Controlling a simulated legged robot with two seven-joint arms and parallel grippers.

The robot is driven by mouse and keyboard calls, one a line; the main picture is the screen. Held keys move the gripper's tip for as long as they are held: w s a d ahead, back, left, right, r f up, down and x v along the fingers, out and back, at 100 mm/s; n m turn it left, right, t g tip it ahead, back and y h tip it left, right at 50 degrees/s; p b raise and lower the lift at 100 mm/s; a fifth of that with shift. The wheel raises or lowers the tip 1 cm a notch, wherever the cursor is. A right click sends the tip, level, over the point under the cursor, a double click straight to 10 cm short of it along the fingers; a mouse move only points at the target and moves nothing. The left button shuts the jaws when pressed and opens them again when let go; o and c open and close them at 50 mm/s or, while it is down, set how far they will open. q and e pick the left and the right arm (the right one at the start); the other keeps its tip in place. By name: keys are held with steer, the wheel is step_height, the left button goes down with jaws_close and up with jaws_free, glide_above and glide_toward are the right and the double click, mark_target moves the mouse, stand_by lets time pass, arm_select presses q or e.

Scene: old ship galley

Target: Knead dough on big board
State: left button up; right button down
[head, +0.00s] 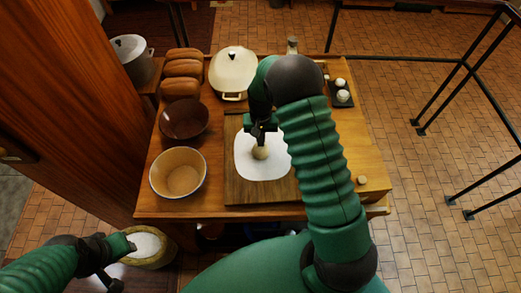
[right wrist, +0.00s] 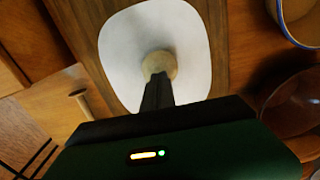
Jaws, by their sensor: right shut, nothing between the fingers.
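The big wooden board (head: 236,193) lies on the table with a white rounded-square sheet or patch (head: 270,172) on it. A small beige dough ball (head: 260,153) sits on the white area. My right gripper (head: 259,140) is shut, pointing down at the dough from above. In the right wrist view its fingers (right wrist: 157,92) overlap the near side of the dough (right wrist: 160,64); whether they touch it I cannot tell. My left gripper (head: 120,262) is low at the left, off the table, beside a tub of white stuff (head: 146,246); its jaw is unclear.
A white lidded pot (head: 233,72) stands behind. A small dark tray with white items (head: 342,92) is at the right. A wooden wall closes the left.

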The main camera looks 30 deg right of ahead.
steer(key=shift+f, duration=0.35)
steer(key=shift+s+a+f, duration=0.1)
steer(key=shift+s+f, duration=0.05)
steer(key=shift+f, duration=0.05)
stand_by(0.8)
steer(key=shift+r, duration=0.35)
steer(key=shift+f, duration=0.1)
steer(key=shift+w, duration=0.2)
steer(key=shift+s, duration=0.1)
